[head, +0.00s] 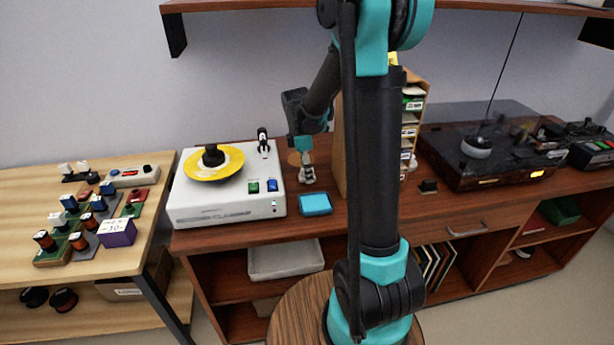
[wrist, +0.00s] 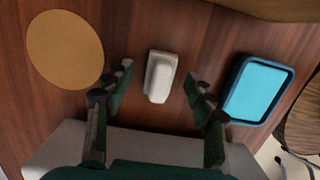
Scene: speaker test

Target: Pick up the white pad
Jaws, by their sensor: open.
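The white pad (wrist: 160,77) is a small, pale, rounded block lying on the brown wooden tabletop in the wrist view. My gripper (wrist: 159,84) is open, with one dark green finger to each side of the pad and visible gaps on both sides. The fingers are not touching it. There I cannot clearly tell the pad apart from the gripper.
A round cork disc (wrist: 65,48) lies left of the pad, and a blue tray (wrist: 259,91) lies to its right. In the head view, a white turntable with a yellow disc (head: 228,190) stands left of my gripper. A wooden organizer (head: 414,118) stands to the right.

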